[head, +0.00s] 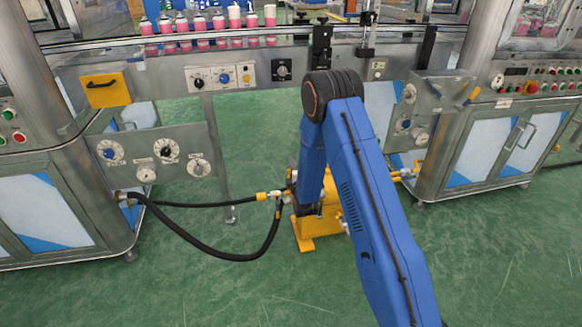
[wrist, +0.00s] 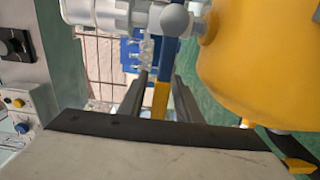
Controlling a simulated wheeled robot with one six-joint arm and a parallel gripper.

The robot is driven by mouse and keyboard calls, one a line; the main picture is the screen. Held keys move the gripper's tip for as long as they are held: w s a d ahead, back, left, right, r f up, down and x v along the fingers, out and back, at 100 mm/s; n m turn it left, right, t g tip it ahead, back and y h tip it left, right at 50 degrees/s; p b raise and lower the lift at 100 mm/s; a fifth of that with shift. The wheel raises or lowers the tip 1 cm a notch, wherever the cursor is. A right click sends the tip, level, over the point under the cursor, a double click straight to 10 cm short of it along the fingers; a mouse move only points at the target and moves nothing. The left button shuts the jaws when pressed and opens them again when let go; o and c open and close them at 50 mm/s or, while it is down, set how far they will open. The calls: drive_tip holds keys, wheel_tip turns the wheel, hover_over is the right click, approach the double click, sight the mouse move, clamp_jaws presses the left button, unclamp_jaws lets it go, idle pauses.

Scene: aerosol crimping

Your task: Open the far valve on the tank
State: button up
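The yellow tank (head: 330,222) stands on the green floor, partly hidden behind my blue arm. Its rounded yellow side (wrist: 255,65) fills the upper right of the wrist view. A valve with a round grey knob (wrist: 174,19) sits beside the tank on a metal pipe fitting. Its lever handle (wrist: 160,98), blue above and yellow below, runs down between my fingers. My gripper (wrist: 160,80) is open, with one dark finger on each side of the lever and a gap showing on both sides. In the head view my arm hides the gripper and this valve.
More fittings (head: 405,174) show right of the arm. Steel machine cabinets stand on both sides. Pink bottles (head: 205,42) line the conveyor behind. The front floor is clear.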

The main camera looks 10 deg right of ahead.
clamp_jaws()
drive_tip(key=shift+r, duration=0.1)
drive_tip(key=r+m, duration=0.1)
drive_tip(key=m, duration=0.1)
drive_tip(key=shift+d+r+m, duration=0.15)
drive_tip(key=shift+r+m, duration=0.15)
drive_tip(key=shift+r, duration=0.1)
drive_tip(key=shift+d+r+m, duration=0.5)
drive_tip(key=shift+r+m, duration=0.25)
drive_tip(key=shift+m, duration=0.55)
drive_tip(key=shift+d+r+m, duration=0.45)
drive_tip(key=shift+r+m, duration=0.3)
drive_tip(key=shift+m, duration=0.55)
drive_tip(key=shift+d+r+m, duration=0.5)
drive_tip(key=shift+r+m, duration=0.25)
drive_tip(key=shift+m, duration=0.55)
drive_tip(key=shift+o, duration=0.9)
unclamp_jaws()
